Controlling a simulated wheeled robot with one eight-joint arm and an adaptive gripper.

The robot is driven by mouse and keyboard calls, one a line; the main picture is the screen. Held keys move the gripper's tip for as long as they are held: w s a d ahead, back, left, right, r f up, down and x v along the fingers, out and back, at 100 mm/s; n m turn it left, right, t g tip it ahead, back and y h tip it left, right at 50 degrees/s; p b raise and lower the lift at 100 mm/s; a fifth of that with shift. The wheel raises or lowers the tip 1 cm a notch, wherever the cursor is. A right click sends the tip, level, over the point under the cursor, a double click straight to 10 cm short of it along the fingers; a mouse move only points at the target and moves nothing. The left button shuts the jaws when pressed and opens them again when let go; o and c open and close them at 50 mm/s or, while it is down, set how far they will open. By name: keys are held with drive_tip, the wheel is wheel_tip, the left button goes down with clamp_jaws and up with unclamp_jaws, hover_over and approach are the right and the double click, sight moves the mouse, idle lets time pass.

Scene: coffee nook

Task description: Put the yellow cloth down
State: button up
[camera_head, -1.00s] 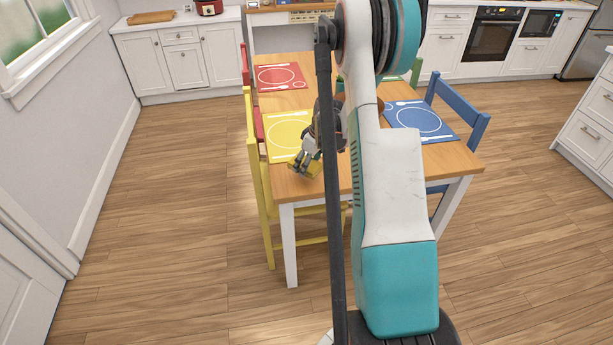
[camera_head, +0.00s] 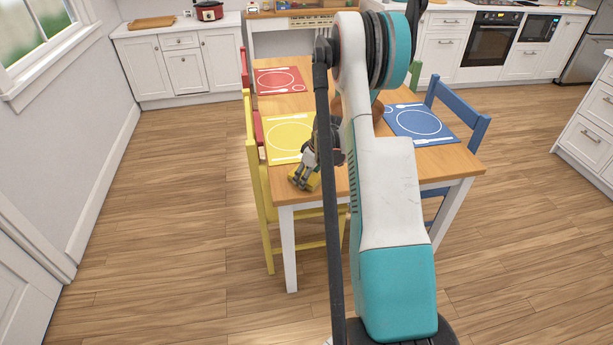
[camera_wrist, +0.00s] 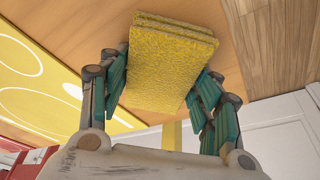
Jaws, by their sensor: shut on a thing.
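The yellow cloth (camera_wrist: 168,65) is a thick folded block with a rough surface, held between the teal finger pads of my gripper (camera_wrist: 165,92) in the wrist view. In the head view my gripper (camera_head: 304,178) is low over the near left corner of the wooden table (camera_head: 405,172), with a little of the cloth (camera_head: 313,183) showing. I cannot tell whether the cloth touches the tabletop. The yellow placemat (camera_head: 287,135) lies just beyond my gripper; it also shows at the left in the wrist view (camera_wrist: 40,85).
A red placemat (camera_head: 280,80) and a blue placemat (camera_head: 421,123) lie on the table. A yellow chair (camera_head: 262,190) stands at its left side and a blue chair (camera_head: 478,130) at its right. My arm hides the table's middle. Floor to the left is clear.

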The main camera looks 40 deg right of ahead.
drive_tip(key=o, duration=1.1)
drive_tip(key=shift+a+f, duration=0.1)
drive_tip(key=shift+f, duration=0.4)
drive_tip(key=shift+r, duration=0.2)
drive_tip(key=shift+r+p, duration=0.3)
drive_tip(key=shift+p, duration=0.1)
drive_tip(key=p+v, duration=0.3)
drive_tip(key=v, duration=0.9)
drive_tip(key=shift+w+r, duration=0.15)
